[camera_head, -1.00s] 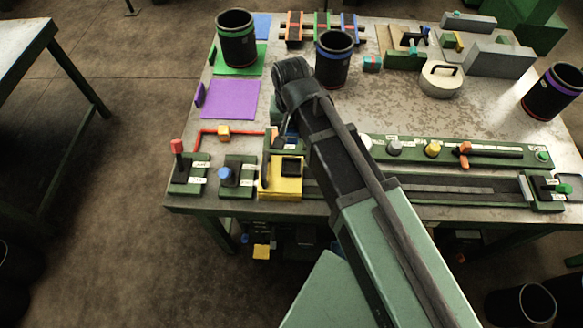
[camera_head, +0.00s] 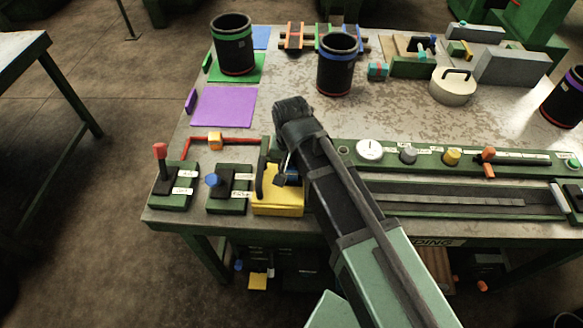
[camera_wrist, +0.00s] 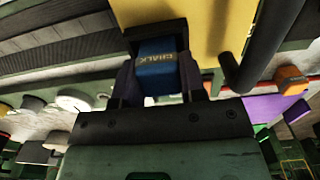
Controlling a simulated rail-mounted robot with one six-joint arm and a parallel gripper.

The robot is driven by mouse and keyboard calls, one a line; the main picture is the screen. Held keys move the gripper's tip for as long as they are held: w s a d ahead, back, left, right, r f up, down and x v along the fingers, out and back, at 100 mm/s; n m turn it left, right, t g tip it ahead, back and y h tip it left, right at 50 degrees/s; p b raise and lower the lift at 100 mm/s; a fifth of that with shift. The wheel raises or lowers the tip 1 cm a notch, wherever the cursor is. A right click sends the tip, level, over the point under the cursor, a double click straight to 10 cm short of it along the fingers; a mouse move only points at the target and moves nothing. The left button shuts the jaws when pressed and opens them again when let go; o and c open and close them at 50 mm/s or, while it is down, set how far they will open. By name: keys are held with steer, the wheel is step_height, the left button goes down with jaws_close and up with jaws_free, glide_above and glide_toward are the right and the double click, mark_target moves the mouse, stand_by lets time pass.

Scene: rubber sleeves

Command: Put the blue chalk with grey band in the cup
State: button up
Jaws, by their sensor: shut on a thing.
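My gripper (camera_wrist: 158,85) is shut on a blue chalk (camera_wrist: 155,72) marked "CHALK", its two dark fingers on either side. The chalk's far end is at a dark opening in a yellow block (camera_wrist: 205,30); I cannot tell whether it is inside. In the head view my gripper (camera_head: 285,178) is low at the yellow block (camera_head: 277,204), mostly hidden by my arm. Three dark cups stand on the table: a green-banded cup (camera_head: 234,50) at back left, a blue-banded cup (camera_head: 336,70) at back middle and a purple-banded cup (camera_head: 565,98) at far right.
A green panel with knobs (camera_head: 450,157) runs along the table front, right of my arm. Lever boxes (camera_head: 173,186) stand at front left. A purple mat (camera_head: 223,107) lies behind them. A round lidded pot (camera_head: 453,86) stands at back right. The table middle is clear.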

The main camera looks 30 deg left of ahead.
steer(key=shift+f, duration=0.2)
steer(key=o, duration=0.9)
steer(key=shift+o, duration=0.2)
step_height(320, 180, up, 12)
steer(key=p, duration=1.2)
steer(key=shift+r, duration=0.2)
steer(key=w+d+m, duration=0.2)
steer(key=w+d, duration=0.3)
steer(key=d, duration=0.7)
steer(key=w+d+m, duration=0.1)
steer(key=w+d, duration=0.3)
steer(key=d, duration=0.7)
steer(key=s+d+m, duration=0.1)
steer(key=d+m, duration=0.1)
steer(key=d, duration=1.8)
steer(key=shift+m, duration=0.3)
